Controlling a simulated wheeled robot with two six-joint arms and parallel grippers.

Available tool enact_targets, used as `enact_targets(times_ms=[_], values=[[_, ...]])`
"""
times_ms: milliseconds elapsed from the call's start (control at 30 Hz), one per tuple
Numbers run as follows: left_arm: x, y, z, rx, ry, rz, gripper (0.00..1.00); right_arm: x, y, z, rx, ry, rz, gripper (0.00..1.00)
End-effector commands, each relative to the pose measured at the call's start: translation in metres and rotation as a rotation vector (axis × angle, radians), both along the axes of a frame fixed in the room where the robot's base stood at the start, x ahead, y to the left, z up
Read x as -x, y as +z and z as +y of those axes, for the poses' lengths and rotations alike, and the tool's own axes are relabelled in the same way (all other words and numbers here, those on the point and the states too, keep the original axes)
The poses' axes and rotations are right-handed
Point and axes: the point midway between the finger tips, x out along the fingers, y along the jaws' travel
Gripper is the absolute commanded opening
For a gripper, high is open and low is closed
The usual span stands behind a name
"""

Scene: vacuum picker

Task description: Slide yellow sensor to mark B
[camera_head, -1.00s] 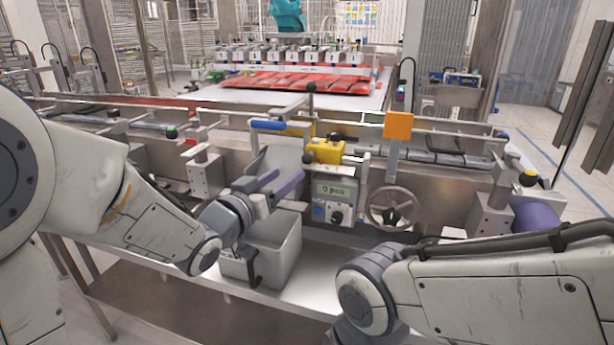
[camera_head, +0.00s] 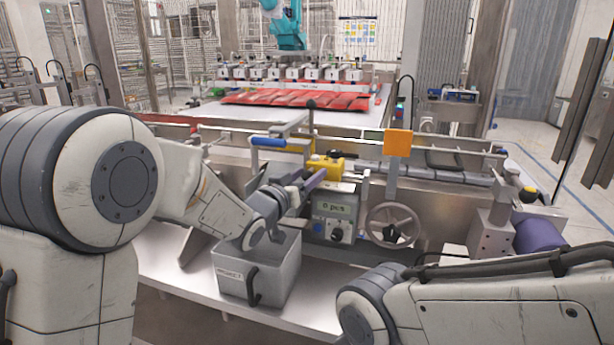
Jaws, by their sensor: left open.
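The yellow sensor (camera_head: 326,165) is a small yellow block with a dark knob on top. No letter for mark B is readable. My right arm shows at the lower right, but its gripper is not in view.
A grey bin (camera_head: 258,270) stands below my left gripper. A handwheel (camera_head: 392,226) and an orange plate (camera_head: 398,143) are right of the sensor. A blue-handled lever (camera_head: 268,142) is to its left. Red packs (camera_head: 300,98) lie on the conveyor behind.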

Motion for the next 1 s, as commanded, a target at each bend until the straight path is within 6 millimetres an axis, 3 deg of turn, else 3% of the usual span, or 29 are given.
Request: enact_targets(times_ms=[33,200,1000], values=[[0.0002,0.0000,0.0001,0.000,0.000,0.000,0.64,0.0000,0.0000,0.0000,0.000,0.000,0.000,0.68],[0.0002,0.0000,0.0002,0.000,0.000,0.000,0.00,0.0000,0.0000,0.0000,0.000,0.000,0.000,0.68],[0.0004,-0.0002,0.0007,0.000,0.001,0.000,0.00,0.0000,0.0000,0.0000,0.000,0.000,0.000,0.68]])
